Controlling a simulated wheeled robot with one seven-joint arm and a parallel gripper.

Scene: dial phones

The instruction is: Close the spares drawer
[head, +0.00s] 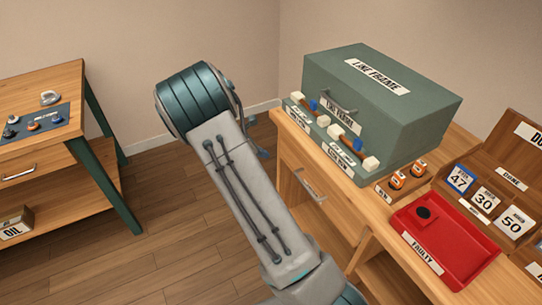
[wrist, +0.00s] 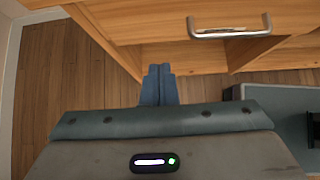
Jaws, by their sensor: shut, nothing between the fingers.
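A wooden drawer with a metal handle is in the right workbench; its front (head: 296,172) shows right of my arm, with no readable "spares" label. The drawer front (wrist: 150,22) and its handle (wrist: 230,30) also show at the top of the wrist view. I cannot tell how far it stands out; its inside is not visible. My gripper (wrist: 158,70) is shut and empty, its blue fingertips just below the drawer front in the picture. I cannot tell whether they touch it. In the head view my arm mostly hides the gripper.
A green line frame box (head: 415,120) stands on the workbench with a red faulty tray (head: 425,240) and number cards (head: 484,200) to its right. A left table (head: 60,85) has another handled drawer (head: 25,168) and an oil box (head: 16,224) below. Floor between is clear.

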